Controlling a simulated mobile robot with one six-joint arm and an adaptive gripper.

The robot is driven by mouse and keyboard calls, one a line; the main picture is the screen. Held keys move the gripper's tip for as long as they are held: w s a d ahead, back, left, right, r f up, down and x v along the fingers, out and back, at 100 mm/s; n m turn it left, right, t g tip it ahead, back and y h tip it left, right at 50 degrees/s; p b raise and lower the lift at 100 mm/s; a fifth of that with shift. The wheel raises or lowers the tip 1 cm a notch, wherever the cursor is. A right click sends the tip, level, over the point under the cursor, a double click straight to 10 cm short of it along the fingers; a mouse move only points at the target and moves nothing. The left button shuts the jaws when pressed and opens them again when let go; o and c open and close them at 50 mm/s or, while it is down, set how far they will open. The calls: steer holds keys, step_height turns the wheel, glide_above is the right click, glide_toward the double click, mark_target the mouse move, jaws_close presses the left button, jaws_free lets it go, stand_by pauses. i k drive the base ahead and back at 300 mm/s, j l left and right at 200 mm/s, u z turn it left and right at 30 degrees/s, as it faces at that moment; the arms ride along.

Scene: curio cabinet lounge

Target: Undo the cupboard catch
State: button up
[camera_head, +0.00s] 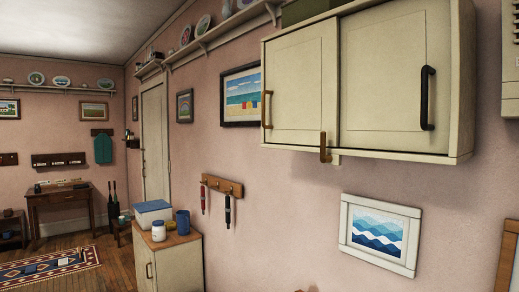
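The cream cupboard (381,135) hangs on the pink wall at the upper right, with two door panels that both look shut. A brown catch (325,147) sits upright at the cupboard's lower edge, near where the two doors meet. The left door (300,80) has a small brass-brown handle (267,108) at its left side. The right door (383,70) has a long dark handle (428,98) near its right side. My gripper is not in this view.
Below the cupboard hang a framed wave picture (380,234) and a hook rack (222,186). A low cabinet (178,263) with a box (153,214), a white jar (158,231) and a blue mug (182,222) stands at lower left. A patterned rug (50,266) lies beyond.

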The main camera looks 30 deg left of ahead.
mark_target(324, 158)
steer(key=u, duration=0.9)
